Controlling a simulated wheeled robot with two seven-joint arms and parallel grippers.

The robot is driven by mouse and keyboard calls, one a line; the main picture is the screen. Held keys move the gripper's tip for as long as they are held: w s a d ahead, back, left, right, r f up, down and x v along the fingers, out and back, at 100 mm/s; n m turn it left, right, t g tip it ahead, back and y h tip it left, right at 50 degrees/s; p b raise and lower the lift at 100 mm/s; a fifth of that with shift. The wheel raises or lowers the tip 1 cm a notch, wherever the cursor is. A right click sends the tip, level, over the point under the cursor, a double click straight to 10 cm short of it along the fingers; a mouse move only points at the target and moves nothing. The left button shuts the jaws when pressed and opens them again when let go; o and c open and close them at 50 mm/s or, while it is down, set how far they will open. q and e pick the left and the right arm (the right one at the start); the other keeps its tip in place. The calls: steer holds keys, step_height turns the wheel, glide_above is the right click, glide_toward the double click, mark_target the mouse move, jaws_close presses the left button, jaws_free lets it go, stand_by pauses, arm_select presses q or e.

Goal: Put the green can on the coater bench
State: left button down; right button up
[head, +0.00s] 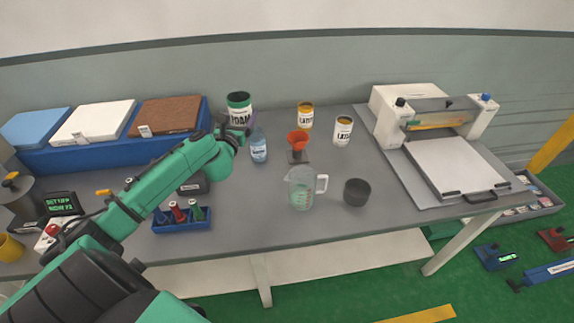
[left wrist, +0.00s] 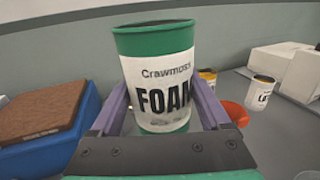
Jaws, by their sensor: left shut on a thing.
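The green can (head: 239,104), with a white label reading FOAM, is at the back of the grey bench, left of centre. In the left wrist view the can (left wrist: 158,75) stands upright between my purple fingers. My left gripper (head: 232,134) is shut on it. My arm hides the can's lower part in the head view, so I cannot tell whether its base touches the bench. The grey bench (head: 270,222) carries a white coater-like machine (head: 455,160) at its right end. My right gripper is not in view.
Two yellow-lidded cans (head: 305,116) (head: 343,131), a bottle (head: 258,147), a red funnel (head: 298,141), a measuring jug (head: 303,188) and a dark cup (head: 356,192) stand mid-bench. A blue bin with foam slabs (head: 95,152) is left. Bare bench lies along the front.

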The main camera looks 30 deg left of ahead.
arm_select(q)
step_height(320, 180, down, 21)
steer(key=b, duration=0.9)
steer(key=shift+w+a+r, duration=0.1)
steer(key=shift+r, duration=0.25)
jaws_free()
steer(key=shift+p, duration=0.3)
steer(key=v, duration=1.2)
